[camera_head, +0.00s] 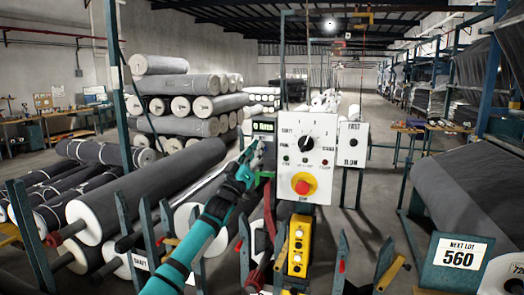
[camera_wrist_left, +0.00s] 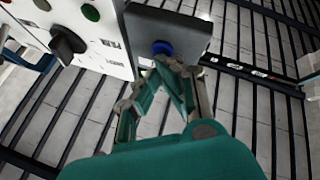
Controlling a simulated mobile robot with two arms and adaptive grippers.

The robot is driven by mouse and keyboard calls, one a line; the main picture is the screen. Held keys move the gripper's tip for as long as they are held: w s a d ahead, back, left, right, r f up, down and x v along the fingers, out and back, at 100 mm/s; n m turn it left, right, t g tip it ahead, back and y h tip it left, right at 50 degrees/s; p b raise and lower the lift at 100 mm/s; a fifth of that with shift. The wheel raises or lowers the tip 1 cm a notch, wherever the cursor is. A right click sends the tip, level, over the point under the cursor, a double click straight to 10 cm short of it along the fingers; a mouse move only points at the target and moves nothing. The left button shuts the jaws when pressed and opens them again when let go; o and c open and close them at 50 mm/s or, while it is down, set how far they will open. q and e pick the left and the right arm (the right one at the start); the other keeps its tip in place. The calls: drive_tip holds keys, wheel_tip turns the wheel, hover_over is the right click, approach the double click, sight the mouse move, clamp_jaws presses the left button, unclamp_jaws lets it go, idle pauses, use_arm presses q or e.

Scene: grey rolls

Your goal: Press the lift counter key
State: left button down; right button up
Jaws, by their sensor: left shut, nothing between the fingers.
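A small counter box (camera_head: 264,128) with a lit display hangs at the left edge of the white control panel (camera_head: 307,135) in the head view. In the left wrist view a grey box (camera_wrist_left: 185,27) carries a round blue key (camera_wrist_left: 162,48), partly hidden by my fingertips. My left gripper (camera_wrist_left: 168,64) is shut and empty, its tips at the lower edge of the blue key. I cannot tell whether they touch it. In the head view the left gripper (camera_head: 250,153) is just below the counter box. My right gripper is not in view.
The white panel has a black rotary knob (camera_head: 306,143) and a red stop button (camera_head: 303,186). A yellow button box (camera_head: 299,247) hangs below. Large grey rolls (camera_head: 150,190) lie at the left.

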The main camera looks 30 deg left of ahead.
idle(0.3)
use_arm(q)
drive_tip(key=shift+s+d+f, duration=0.1)
drive_tip(key=shift+s+d, duration=0.15)
drive_tip(key=shift+s, duration=0.6)
drive_tip(key=s, duration=0.2)
drive_tip(key=s+d+p, duration=0.1)
drive_tip(key=s, duration=0.1)
drive_tip(key=shift+s+d, duration=0.1)
drive_tip(key=shift+s, duration=0.3)
drive_tip(key=shift+f, duration=0.1)
idle(0.4)
